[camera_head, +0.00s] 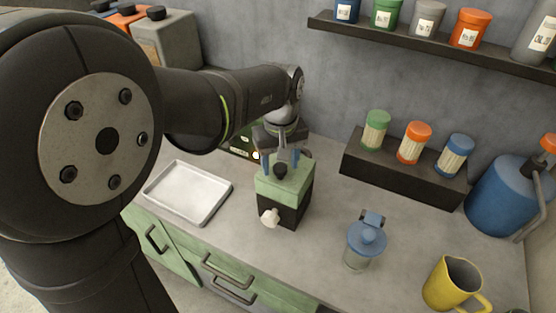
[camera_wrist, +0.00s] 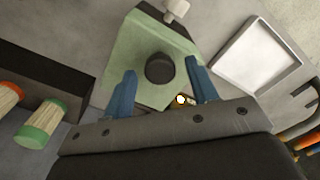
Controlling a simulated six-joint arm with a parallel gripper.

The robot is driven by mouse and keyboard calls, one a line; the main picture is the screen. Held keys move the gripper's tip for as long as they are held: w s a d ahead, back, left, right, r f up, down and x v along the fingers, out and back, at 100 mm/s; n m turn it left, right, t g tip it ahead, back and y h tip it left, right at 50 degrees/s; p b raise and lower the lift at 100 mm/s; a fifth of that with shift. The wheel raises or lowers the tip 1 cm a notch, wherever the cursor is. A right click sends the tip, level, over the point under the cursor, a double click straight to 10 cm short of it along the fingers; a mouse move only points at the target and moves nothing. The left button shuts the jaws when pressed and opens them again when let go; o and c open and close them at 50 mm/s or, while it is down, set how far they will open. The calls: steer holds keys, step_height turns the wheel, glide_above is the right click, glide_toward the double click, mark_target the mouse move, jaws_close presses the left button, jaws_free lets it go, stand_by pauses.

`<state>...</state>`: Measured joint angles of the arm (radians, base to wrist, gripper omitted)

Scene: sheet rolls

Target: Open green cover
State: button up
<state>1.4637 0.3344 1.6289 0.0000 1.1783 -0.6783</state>
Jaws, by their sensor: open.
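The green cover (camera_head: 286,188) is the top of a dark box (camera_head: 291,211) on the counter, and it sits flat and shut. A black knob (camera_head: 281,171) stands on its middle. A white knob or spout (camera_head: 270,217) is on the box's front. My gripper (camera_head: 280,161) is open above the cover, its blue fingers pointing down. In the wrist view the green cover (camera_wrist: 121,48) lies below, and the black knob (camera_wrist: 160,68) shows between the spread fingers of my gripper (camera_wrist: 160,72), with gaps on both sides. I cannot tell the exact height of the fingertips.
A shallow metal tray (camera_head: 188,191) lies left of the box. A blue-lidded jar (camera_head: 366,244) and a yellow jug (camera_head: 453,283) stand to the right. Behind are a dark rack (camera_head: 400,181) of capped jars and a blue container (camera_head: 500,195). A wall shelf (camera_head: 430,46) holds more jars.

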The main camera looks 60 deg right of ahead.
steer(key=shift+f, duration=0.15)
jaws_close()
steer(key=shift+d, duration=0.15)
